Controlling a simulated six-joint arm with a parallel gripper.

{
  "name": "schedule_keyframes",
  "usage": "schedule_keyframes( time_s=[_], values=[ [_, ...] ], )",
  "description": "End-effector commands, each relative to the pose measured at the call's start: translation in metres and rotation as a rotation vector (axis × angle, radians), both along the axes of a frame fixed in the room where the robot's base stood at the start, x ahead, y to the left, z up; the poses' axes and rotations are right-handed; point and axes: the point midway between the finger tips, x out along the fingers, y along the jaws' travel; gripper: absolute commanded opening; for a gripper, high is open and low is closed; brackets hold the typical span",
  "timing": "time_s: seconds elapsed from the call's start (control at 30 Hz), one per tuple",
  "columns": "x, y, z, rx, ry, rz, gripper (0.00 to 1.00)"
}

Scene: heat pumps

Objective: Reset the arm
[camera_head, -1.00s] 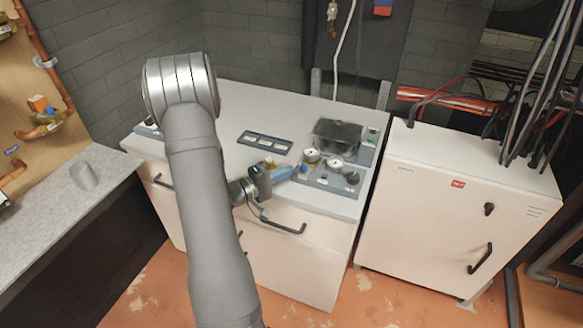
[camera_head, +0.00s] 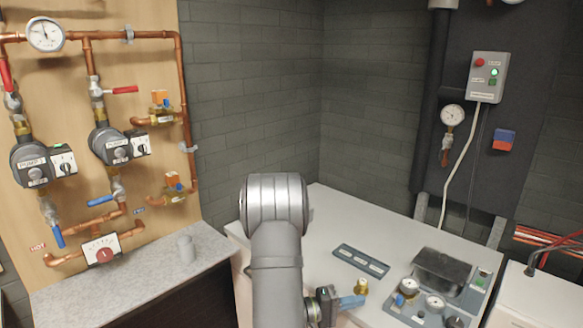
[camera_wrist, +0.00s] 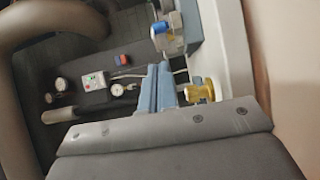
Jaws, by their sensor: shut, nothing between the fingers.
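My arm rises at the bottom centre of the head view. My gripper (camera_head: 358,300), with blue fingers, is low over the front of the white bench (camera_head: 330,215). Its fingers are shut and empty, beside a small brass fitting (camera_head: 361,286). In the wrist view, the blue fingers (camera_wrist: 165,70) lie together near the middle, and the brass fitting (camera_wrist: 200,91) shows just right of them. I cannot tell whether the fingers touch the fitting.
A gauge panel (camera_head: 407,313) and a dark label plate (camera_head: 361,262) are on the bench. A control box (camera_head: 487,75) hangs on the back wall.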

Motion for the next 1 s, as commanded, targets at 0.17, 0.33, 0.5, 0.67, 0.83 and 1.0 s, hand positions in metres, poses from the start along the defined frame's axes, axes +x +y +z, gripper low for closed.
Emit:
schedule_keyframes(
  time_s=[0.17,0.33,0.5,0.67,0.83,1.0],
  values=[
    [0.002,-0.022,0.000,0.001,0.000,-0.006,0.00],
    [0.004,-0.048,-0.001,0.001,0.001,-0.009,0.00],
    [0.007,-0.068,-0.001,0.001,0.003,-0.012,0.00],
    [0.009,-0.077,-0.001,0.001,0.003,-0.011,0.00],
    [0.009,-0.080,-0.001,0.001,0.003,-0.010,0.00],
    [0.009,-0.079,-0.001,0.001,0.003,-0.010,0.04]
  ],
)
